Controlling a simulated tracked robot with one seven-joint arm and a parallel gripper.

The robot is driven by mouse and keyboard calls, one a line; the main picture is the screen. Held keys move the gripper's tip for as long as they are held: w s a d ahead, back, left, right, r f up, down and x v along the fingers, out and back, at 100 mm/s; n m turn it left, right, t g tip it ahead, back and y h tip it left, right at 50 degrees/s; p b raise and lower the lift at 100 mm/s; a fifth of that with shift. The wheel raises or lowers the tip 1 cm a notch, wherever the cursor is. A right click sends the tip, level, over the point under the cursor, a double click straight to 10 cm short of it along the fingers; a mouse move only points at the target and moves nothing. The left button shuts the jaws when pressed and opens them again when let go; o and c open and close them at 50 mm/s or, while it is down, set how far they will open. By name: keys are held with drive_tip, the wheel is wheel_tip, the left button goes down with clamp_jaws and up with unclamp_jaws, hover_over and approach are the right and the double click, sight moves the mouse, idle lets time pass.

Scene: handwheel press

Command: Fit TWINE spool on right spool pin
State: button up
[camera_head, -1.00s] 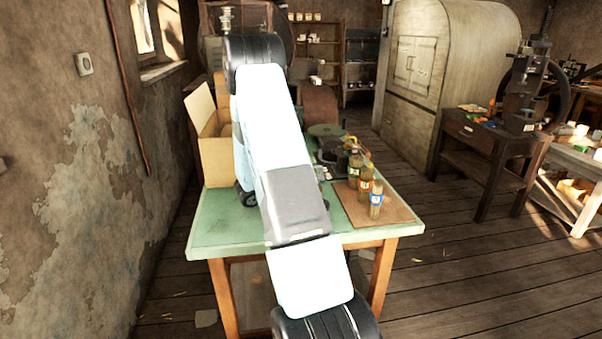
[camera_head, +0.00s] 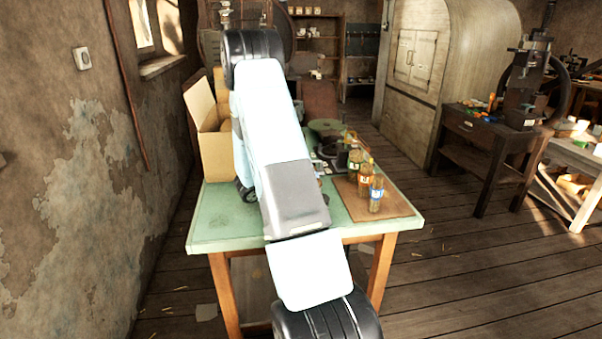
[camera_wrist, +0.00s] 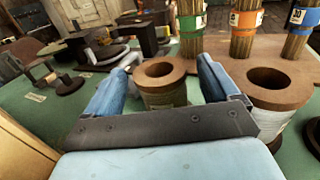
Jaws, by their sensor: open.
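In the wrist view a spool (camera_wrist: 162,98) with a brown ring-shaped top and a pale wound body stands upright on the green table. A second, similar spool (camera_wrist: 281,88) stands to its right, nearer the camera. I cannot read a label on either, so I cannot tell which is TWINE. My gripper (camera_wrist: 162,70) is open, its two blue fingers to the left and right of the first spool. I cannot tell whether they touch it. The gripper is hidden behind my arm in the head view. I cannot make out the right spool pin.
Several labelled bottles (camera_head: 364,180) stand on a brown board (camera_head: 393,206) on the table's right side. An open cardboard box (camera_head: 217,155) stands at the left. The green tabletop (camera_head: 222,222) is bare at its front left. Dark small items lie farther back.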

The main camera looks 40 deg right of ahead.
drive_tip(key=a, duration=0.4)
drive_tip(key=w+a, duration=0.1)
drive_tip(key=a, duration=0.4)
drive_tip(key=w+a, duration=0.1)
drive_tip(key=a, duration=0.3)
drive_tip(key=shift+w+a+f, duration=0.1)
drive_tip(key=shift+w+a, duration=0.05)
drive_tip(key=shift+a, duration=0.15)
wheel_tip(320, 180, up, 8)
idle(0.7)
